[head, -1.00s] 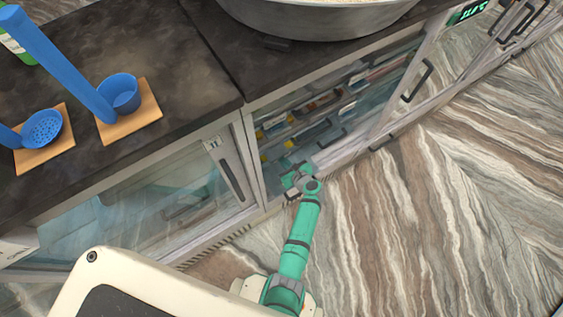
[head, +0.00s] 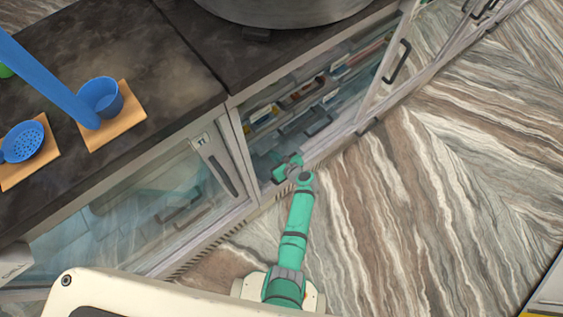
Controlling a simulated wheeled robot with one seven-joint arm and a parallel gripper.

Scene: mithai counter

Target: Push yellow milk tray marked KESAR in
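My gripper (head: 285,166) is small and partly hidden by its own wrist. It is at the front of the glass-fronted cabinet (head: 236,140) under the counter, low by the opening. I cannot tell whether its fingers are open or shut, or whether it touches anything. Several trays or packs lie on the shelves inside, above and beyond my gripper in the picture. A small yellow patch (head: 247,129) shows at the left of the shelf. No KESAR marking is readable, so I cannot tell whether the patch is the yellow milk tray.
A cabinet door with a dark handle (head: 396,61) stands to the right of the opening. A closed glass cabinet (head: 150,205) is at left. Marbled floor at right is clear.

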